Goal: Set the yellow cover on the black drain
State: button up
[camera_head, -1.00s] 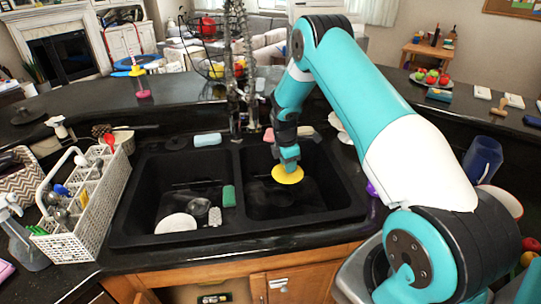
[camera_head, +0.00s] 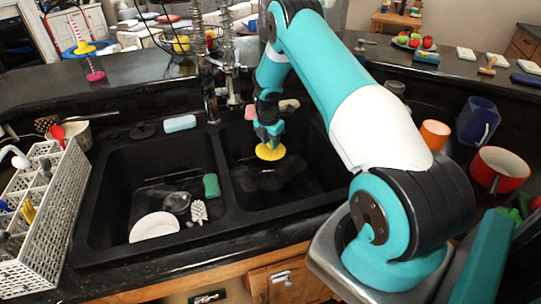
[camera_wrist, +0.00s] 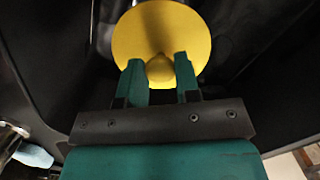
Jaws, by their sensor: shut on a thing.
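The yellow cover (camera_head: 270,152) is a round disc with a small knob, held over the right basin (camera_head: 290,185) of the black double sink. My gripper (camera_head: 268,138) is above it, with its teal fingers shut on the knob. In the wrist view, the yellow cover (camera_wrist: 160,30) lies just beyond the fingertips, with my gripper (camera_wrist: 159,75) on either side of its knob. I cannot make out the black drain; the basin floor is dark.
The left basin holds a white plate (camera_head: 154,226), a green sponge (camera_head: 211,185) and a white brush (camera_head: 198,211). The faucet (camera_head: 208,95) stands behind the divider. A white rack (camera_head: 50,225) is at left; a red pot (camera_head: 500,170) and blue pitcher (camera_head: 477,122) are at right.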

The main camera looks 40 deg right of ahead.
notch_tip(320, 180, down, 4)
jog(key=b, duration=0.3)
jog(key=shift+w+d+f, duration=0.1)
jog(key=shift+f, duration=0.1)
jog(key=shift+f+b, duration=3.6)
jog(key=shift+f, duration=1.4)
jog(key=shift+f, duration=0.15)
jog(key=shift+d+f+b, duration=0.1)
jog(key=shift+f+b, duration=0.45)
jog(key=shift+b, duration=0.05)
jog(key=o, duration=1)
jog(key=shift+r, duration=0.15)
jog(key=r, duration=0.5)
jog(key=a+r+b, duration=0.1)
jog(key=r, duration=0.5)
jog(key=a+r, duration=0.1)
jog(key=r, duration=0.5)
jog(key=shift+s+r, duration=0.15)
jog(key=shift+s, duration=0.1)
